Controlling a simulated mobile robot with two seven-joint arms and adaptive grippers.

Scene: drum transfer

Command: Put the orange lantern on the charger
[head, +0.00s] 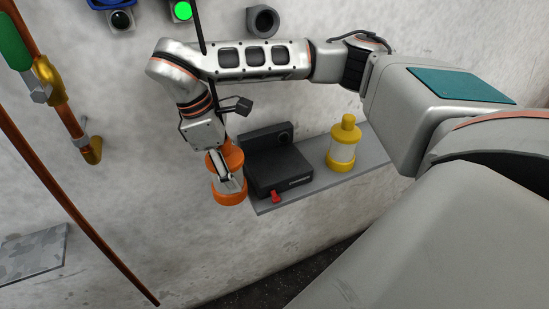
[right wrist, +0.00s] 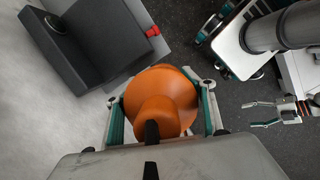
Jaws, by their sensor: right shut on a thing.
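The orange lantern (head: 229,197) has orange ends around a pale middle. My right gripper (head: 230,180) is shut on it and holds it in the air, just left of the shelf's end. The right wrist view shows the lantern's orange top (right wrist: 160,100) between the fingers (right wrist: 160,118). The charger, a dark block with a raised back (head: 280,172), sits on the shelf to the right of the lantern; it also shows at upper left in the right wrist view (right wrist: 95,42). My left gripper (right wrist: 251,115) is at the right of that view, with its fingers apart and empty.
A yellow lantern (head: 342,150) stands on the grey shelf (head: 372,146) right of the charger. A red knob (head: 275,197) sticks out at the charger's front. Copper pipes (head: 75,210) run down the wall at left. The space below the lantern looks free.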

